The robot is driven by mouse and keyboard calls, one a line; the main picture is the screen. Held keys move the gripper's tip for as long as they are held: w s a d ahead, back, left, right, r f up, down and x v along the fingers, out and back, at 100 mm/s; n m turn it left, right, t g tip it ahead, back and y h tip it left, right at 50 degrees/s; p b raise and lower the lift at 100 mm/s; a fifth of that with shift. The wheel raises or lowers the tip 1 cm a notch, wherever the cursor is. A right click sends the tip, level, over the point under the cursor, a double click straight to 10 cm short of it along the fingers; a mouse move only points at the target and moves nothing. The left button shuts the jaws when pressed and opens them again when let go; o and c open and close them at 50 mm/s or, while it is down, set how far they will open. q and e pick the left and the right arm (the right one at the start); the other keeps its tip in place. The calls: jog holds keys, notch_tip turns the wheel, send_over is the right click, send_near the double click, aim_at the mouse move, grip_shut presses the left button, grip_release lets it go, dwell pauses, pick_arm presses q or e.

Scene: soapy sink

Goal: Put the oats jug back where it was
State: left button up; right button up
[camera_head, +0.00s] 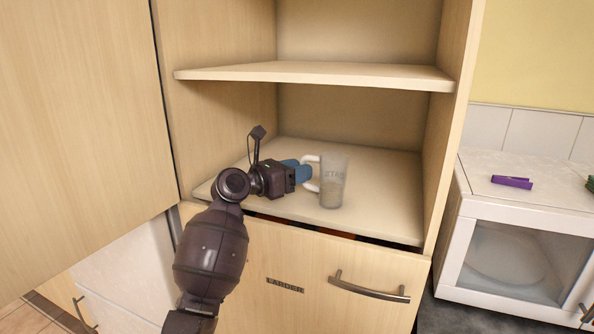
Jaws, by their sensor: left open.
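The oats jug (333,183) is a clear jug with a white handle and faint lettering, with some pale contents in its lower part. It stands upright on the lower shelf (385,195) of the open cupboard, near the shelf's front edge. Its handle points left. My left gripper (308,172) reaches in from the left with its blue fingers at the handle. It is open, and I cannot tell whether the fingers touch the handle. My right gripper does not show.
An empty upper shelf (315,72) runs above the jug. The open cupboard door (75,130) stands at the left. A drawer with a metal handle (370,287) is below. A white microwave (520,262) with a purple object (511,182) on top stands right. The lower shelf is clear behind the jug.

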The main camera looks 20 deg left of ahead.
pick_arm(q)
jog(key=v, duration=1.2)
jog(key=shift+r, duration=0.15)
jog(key=shift+s, duration=0.1)
